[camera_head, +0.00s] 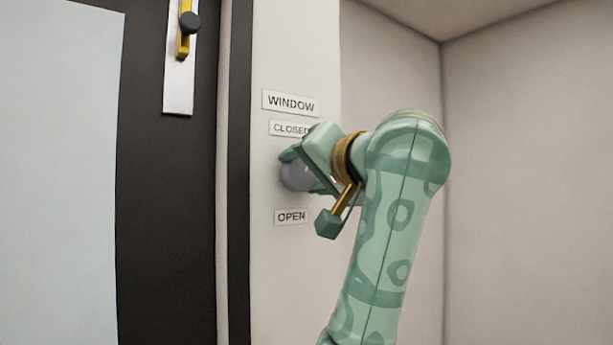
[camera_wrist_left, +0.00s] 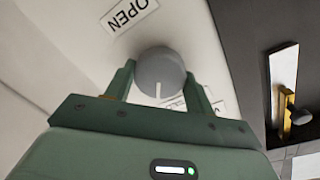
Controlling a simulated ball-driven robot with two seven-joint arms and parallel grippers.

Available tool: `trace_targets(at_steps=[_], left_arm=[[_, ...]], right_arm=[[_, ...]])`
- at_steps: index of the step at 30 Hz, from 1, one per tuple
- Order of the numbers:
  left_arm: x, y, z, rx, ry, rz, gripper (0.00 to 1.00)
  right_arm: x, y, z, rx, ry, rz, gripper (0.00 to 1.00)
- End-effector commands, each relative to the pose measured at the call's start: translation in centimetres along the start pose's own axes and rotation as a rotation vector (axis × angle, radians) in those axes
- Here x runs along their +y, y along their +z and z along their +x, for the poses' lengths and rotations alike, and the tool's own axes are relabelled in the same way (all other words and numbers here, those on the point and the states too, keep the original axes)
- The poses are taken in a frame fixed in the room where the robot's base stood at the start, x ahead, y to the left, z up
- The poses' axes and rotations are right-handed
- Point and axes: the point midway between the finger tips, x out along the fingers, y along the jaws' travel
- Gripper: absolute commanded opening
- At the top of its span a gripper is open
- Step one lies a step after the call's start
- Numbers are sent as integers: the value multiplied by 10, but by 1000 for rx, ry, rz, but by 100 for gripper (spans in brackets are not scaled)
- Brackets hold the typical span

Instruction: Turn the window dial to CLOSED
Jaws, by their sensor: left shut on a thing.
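The window dial (camera_head: 296,175) is a grey round knob on the pale wall panel, between the CLOSED label (camera_head: 288,129) above and the OPEN label (camera_head: 291,217) below. My left gripper (camera_head: 309,170) is shut on the dial and covers part of it and the end of the CLOSED label. In the left wrist view the dial (camera_wrist_left: 157,66) sits between the two fingers. Its white mark points down in that view, roughly toward a partly hidden label and away from the OPEN label (camera_wrist_left: 129,11). My right gripper is not in view.
The WINDOW sign (camera_head: 291,103) is above the labels. A dark door (camera_head: 165,190) stands to the left, with a yellow latch with a dark knob (camera_head: 188,24) on a white plate. Bare walls fill the right side, with free room there.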

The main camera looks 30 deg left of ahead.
Motion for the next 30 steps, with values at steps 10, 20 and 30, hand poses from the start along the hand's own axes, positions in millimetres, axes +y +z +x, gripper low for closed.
trace_targets(at_steps=[10, 20, 30], left_arm=[[4, 2, 1, 22, 5, -313, 31], [3, 3, 1, 39, 3, -533, 31], [3, 2, 0, 47, 4, -627, 31]], right_arm=[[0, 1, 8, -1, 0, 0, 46], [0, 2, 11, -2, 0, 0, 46], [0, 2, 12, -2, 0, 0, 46]])
